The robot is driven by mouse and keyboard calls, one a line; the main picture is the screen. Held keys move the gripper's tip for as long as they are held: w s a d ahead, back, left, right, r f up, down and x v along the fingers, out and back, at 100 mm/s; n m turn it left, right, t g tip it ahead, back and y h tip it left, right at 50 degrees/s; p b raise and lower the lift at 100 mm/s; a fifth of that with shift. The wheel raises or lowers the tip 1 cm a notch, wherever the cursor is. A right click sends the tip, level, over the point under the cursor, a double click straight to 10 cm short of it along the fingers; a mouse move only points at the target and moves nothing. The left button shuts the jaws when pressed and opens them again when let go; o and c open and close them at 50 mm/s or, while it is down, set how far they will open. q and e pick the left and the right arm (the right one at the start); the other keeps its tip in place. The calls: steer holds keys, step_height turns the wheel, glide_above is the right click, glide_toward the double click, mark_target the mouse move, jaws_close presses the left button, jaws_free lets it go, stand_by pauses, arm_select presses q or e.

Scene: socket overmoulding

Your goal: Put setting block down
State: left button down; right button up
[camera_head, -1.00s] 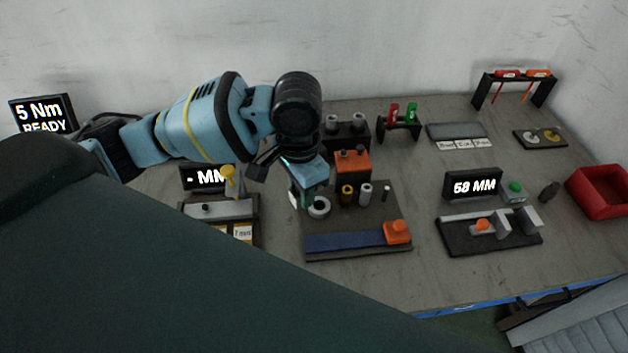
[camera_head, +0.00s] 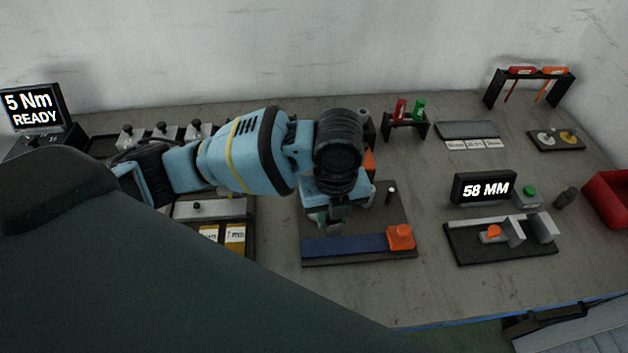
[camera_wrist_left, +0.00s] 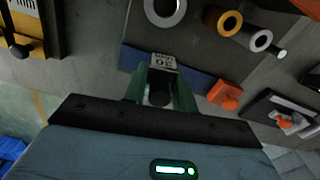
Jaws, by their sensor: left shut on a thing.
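My left gripper (camera_head: 325,222) is over the left part of the dark assembly mat, near the blue strip (camera_head: 345,246). In the left wrist view my left gripper (camera_wrist_left: 160,88) is shut on the setting block (camera_wrist_left: 163,62), a small grey block with dark lettering. In the head view the block is mostly hidden by the gripper. An orange block (camera_head: 400,237) sits at the right end of the strip.
A measuring fixture (camera_head: 500,240) and 58 MM display (camera_head: 485,188) stand right, with bare table between.

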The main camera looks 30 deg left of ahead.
arm_select(q)
steer(key=shift+w+d+f+m, duration=0.1)
steer(key=shift+d+f+m, duration=0.05)
steer(key=shift+m, duration=0.65)
steer(key=w+a, duration=0.2)
steer(key=a, duration=0.2)
steer(key=w+a+f, duration=0.1)
steer(key=w+a, duration=0.1)
steer(key=a, duration=0.3)
steer(key=w+a, duration=0.2)
steer(key=a, duration=0.2)
steer(key=shift+w+a+f, duration=0.2)
steer(key=shift+w+a, duration=0.05)
steer(key=shift+a, duration=0.15)
steer(key=shift+w+a+f, duration=0.1)
steer(key=shift+a+f, duration=0.05)
steer(key=shift+f, duration=0.75)
steer(key=shift+w+a+f, duration=0.1)
steer(key=shift+a+f, duration=0.05)
steer(key=shift+f, duration=0.7)
steer(key=shift+f, duration=0.1)
steer(key=c, duration=1.1)
jaws_free()
steer(key=shift+f, duration=0.1)
